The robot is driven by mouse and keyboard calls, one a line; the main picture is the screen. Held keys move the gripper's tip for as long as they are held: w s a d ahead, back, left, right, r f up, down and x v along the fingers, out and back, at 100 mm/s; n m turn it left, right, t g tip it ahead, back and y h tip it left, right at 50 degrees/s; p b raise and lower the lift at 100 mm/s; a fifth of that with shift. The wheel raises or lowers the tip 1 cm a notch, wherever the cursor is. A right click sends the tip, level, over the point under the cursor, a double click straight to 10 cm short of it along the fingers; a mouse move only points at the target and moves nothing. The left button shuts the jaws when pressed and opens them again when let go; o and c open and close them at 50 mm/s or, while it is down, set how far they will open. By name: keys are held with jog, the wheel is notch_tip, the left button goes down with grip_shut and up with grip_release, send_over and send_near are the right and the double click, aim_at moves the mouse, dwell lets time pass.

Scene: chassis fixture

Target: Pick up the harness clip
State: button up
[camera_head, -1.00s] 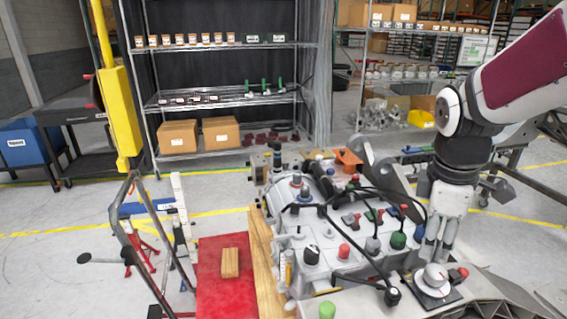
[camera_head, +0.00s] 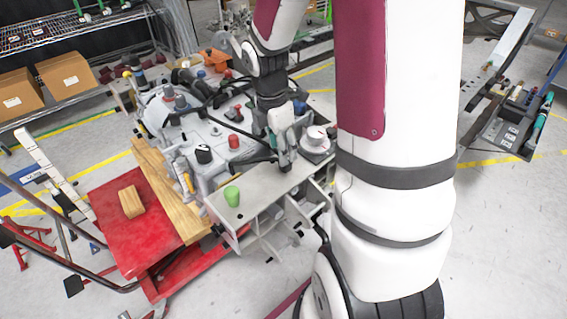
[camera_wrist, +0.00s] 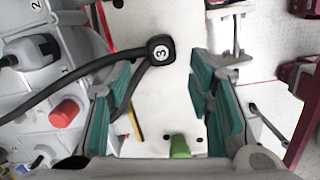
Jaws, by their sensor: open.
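The cable runs left past the left finger. In the head view my gripper (camera_head: 284,150) is low over the plate's edge of the chassis fixture (camera_head: 258,190), and the clip is hidden or too small to tell there.
A green cap (camera_head: 232,196) stands on the plate, and a red knob (camera_head: 234,142) and a white round dial (camera_head: 316,137) are near my gripper. A red cart (camera_head: 115,225) with a wooden block (camera_head: 131,202) stands at left. My arm covers much of the middle.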

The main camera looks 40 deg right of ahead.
jog(key=shift+s+d+f+b, duration=0.1)
jog(key=shift+d+f, duration=0.15)
jog(key=shift+f, duration=0.65)
jog(key=shift+s+d+f+b, duration=0.1)
jog(key=shift+d+f, duration=0.1)
jog(key=shift+f, duration=0.65)
jog(key=shift+d+f+b, duration=0.1)
jog(key=shift+d+f, duration=0.15)
jog(key=shift+f, duration=0.65)
jog(key=shift+c, duration=0.2)
jog(key=c, duration=0.9)
